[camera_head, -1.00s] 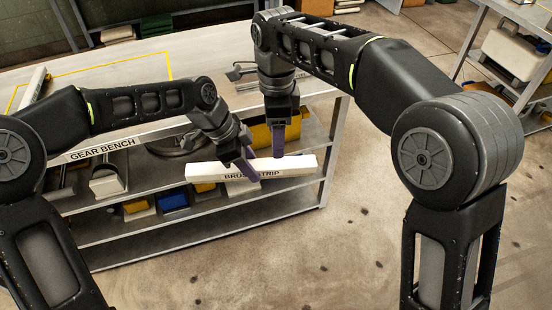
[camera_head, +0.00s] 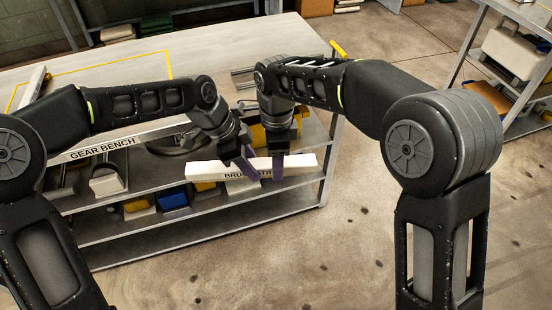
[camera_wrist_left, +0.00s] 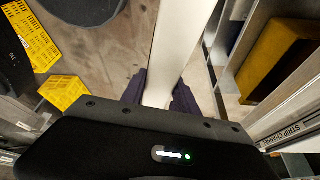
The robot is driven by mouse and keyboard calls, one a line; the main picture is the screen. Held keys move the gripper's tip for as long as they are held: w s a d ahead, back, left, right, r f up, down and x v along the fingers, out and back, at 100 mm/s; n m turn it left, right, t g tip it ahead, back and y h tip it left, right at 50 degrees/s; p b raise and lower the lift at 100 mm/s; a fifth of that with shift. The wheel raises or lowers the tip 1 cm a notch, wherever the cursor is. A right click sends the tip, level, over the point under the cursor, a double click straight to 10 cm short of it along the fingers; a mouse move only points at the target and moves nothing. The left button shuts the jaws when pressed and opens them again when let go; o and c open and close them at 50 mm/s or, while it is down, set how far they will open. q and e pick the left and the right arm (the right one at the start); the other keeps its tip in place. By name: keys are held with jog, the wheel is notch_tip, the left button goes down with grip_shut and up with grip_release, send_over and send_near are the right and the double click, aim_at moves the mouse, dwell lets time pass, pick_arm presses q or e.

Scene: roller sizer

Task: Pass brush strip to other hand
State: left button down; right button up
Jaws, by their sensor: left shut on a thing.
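The brush strip (camera_head: 208,175) is a long white bar with black lettering, held roughly level in front of the bench shelves. My left gripper (camera_head: 248,168) is shut on it near its middle, with purple fingers across the lettering. In the left wrist view the strip (camera_wrist_left: 182,45) runs up and away from between the left gripper's fingers (camera_wrist_left: 158,98). My right gripper (camera_head: 278,166) points down at the strip just right of the left one. One purple finger overlaps the strip's near face; its other finger is hidden, so its grip is unclear.
The gear bench (camera_head: 235,45) stands behind the strip, with a yellow-lined top and open shelves. A blue bin (camera_head: 174,199) and yellow bins sit on the shelves. Another shelf unit (camera_head: 515,65) is at the far right. The floor (camera_head: 360,220) in front and to the right is clear.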

aim_at(200, 167)
grip_shut()
dwell(0.4)
pick_arm(q)
jog(key=c, duration=0.8)
grip_release()
jog(key=shift+c, duration=0.2)
jog(key=shift+a+r, duration=0.2)
jog(key=shift+r, duration=0.3)
jog(key=a, duration=1.2)
jog(key=shift+s+r, duration=0.1)
jog(key=shift+s, duration=0.3)
